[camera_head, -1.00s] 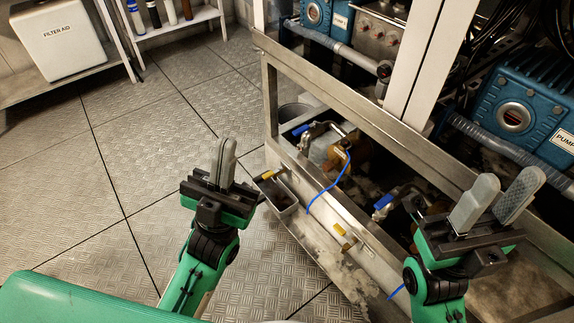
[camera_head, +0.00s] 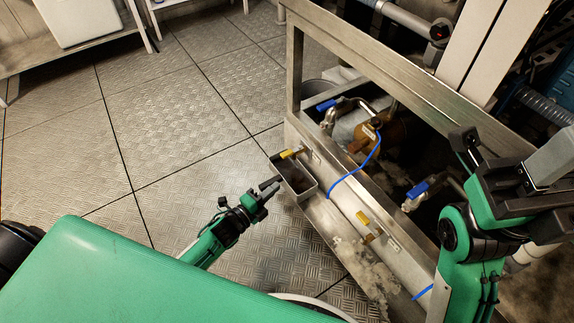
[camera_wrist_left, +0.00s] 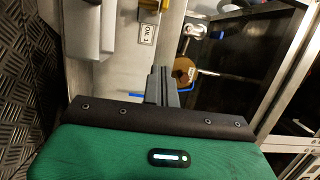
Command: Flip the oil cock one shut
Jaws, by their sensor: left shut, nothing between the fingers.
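Oil cock one has a yellow handle (camera_head: 290,153) on the front beam of the skid, just above a small metal tray. The handle sticks out over the tray's far end. In the left wrist view its yellow part (camera_wrist_left: 148,14) is at the top edge, partly cut off, above the "OIL 1" label (camera_wrist_left: 147,33). My left gripper (camera_head: 270,187) is shut and empty, beside the tray's near left wall and short of the handle. Its fingers (camera_wrist_left: 162,80) point toward the beam in the wrist view. My right gripper (camera_head: 548,165) is at the right edge, partly cut off; its jaw opening is unclear.
The tray (camera_head: 307,193) hangs on the beam. A second yellow handle (camera_head: 363,217) is further right along it. The metal frame's rail (camera_head: 400,80) crosses above.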

